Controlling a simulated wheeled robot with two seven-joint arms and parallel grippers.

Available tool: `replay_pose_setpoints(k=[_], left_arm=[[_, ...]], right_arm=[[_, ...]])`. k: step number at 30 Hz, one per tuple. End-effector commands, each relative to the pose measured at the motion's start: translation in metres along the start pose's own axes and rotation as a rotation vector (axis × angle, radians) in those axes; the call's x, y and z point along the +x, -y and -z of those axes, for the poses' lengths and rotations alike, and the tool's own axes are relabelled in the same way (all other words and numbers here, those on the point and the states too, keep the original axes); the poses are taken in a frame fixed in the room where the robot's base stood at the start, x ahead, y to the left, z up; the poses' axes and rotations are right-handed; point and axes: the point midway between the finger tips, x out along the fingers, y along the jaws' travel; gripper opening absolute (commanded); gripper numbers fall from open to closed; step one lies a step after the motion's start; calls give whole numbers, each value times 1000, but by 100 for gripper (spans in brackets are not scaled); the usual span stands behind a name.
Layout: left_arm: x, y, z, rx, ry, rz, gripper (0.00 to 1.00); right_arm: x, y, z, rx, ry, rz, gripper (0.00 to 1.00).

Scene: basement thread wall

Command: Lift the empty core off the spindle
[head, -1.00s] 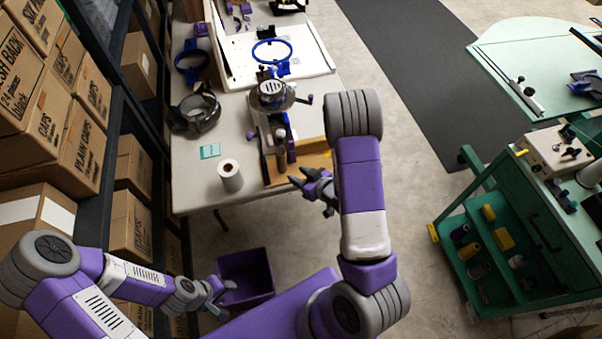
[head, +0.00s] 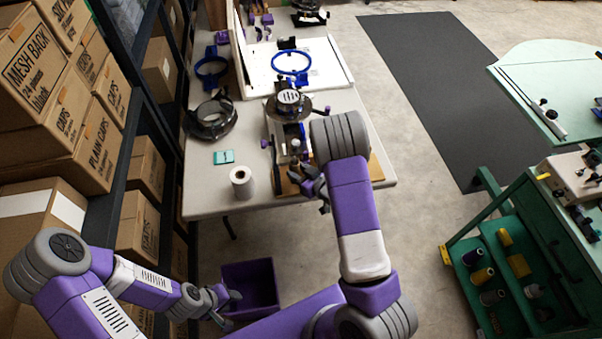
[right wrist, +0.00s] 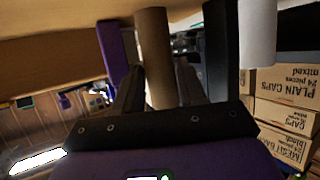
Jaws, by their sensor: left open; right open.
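The empty core (right wrist: 154,50) is a plain brown cardboard tube in the right wrist view. My right gripper (right wrist: 160,85) is open, with one dark finger on each side of the core; I cannot tell whether either finger touches it. In the head view my right gripper (head: 312,184) is at the near edge of the table, by the wooden board (head: 376,168). The core and spindle are hard to pick out there, partly behind my gripper and arm. My left gripper (head: 229,300) is open and empty, low down beside the purple bin (head: 262,283).
A white roll (head: 241,181) stands left of my right gripper and also shows in the right wrist view (right wrist: 258,30). A purple post (right wrist: 112,50) and a black post (right wrist: 217,60) flank the core. A teal pad (head: 223,157) lies on the table (head: 205,187).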

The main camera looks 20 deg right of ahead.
Motion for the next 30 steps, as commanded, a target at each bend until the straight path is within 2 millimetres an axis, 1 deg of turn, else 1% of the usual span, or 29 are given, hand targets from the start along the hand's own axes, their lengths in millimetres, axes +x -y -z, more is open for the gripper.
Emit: replay_pose_setpoints(k=[1, 2, 6, 8, 9, 13, 30], left_arm=[[0, 0, 0, 0, 0, 0, 43], [0, 0, 0, 0, 0, 0, 43], [0, 0, 0, 0, 0, 0, 43], [0, 0, 0, 0, 0, 0, 43], [0, 0, 0, 0, 0, 0, 43], [-4, -1, 0, 0, 0, 0, 43], [-37, -14, -2, 0, 0, 0, 43]], right_arm=[[0, 0, 0, 0, 0, 0, 40], [0, 0, 0, 0, 0, 0, 37], [0, 0, 0, 0, 0, 0, 16], [0, 0, 0, 0, 0, 0, 7], [0, 0, 0, 0, 0, 0, 5], [-2, 0, 4, 1, 0, 0, 5], [-20, 0, 48, 1, -2, -1, 5]])
